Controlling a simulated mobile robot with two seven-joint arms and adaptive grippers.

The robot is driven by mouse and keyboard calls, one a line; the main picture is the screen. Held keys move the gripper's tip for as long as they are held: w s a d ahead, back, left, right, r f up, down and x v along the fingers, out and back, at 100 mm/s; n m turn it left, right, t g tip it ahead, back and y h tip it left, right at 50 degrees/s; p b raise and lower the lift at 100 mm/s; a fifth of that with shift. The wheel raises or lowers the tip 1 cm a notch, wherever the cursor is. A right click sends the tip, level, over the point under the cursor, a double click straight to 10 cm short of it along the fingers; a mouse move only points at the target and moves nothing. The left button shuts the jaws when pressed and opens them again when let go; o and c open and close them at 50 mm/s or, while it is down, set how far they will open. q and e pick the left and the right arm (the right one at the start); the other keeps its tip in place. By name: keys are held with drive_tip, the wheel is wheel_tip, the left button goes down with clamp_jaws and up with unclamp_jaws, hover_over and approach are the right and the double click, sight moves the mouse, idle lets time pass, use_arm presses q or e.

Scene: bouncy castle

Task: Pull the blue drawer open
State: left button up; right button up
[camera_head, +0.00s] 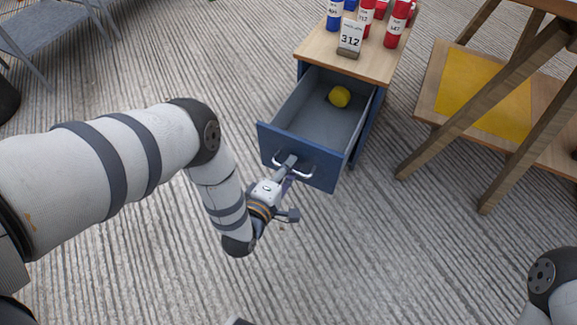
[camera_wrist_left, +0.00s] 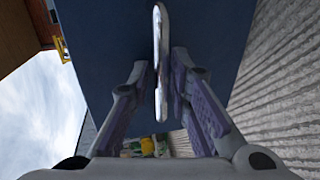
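The blue drawer (camera_head: 302,150) of a small cabinet is pulled well out in the head view, and its grey inside shows. A yellow ball (camera_head: 339,96) lies in it near the back. The drawer's metal handle (camera_head: 305,174) is on the blue front, which fills much of the left wrist view. My left gripper (camera_head: 288,168) is at the handle's left part. In the left wrist view the handle (camera_wrist_left: 158,60) lies between the two close-set fingers, which look shut on it. My right gripper is out of view.
The wooden cabinet top (camera_head: 318,49) carries a sign (camera_head: 349,38) reading 312 and several red and blue cans. A wooden stand with a yellow panel (camera_head: 487,95) is at the right. The floor (camera_head: 390,260) before the drawer is clear.

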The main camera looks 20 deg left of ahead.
use_arm(q)
drive_tip(key=v, duration=1.2)
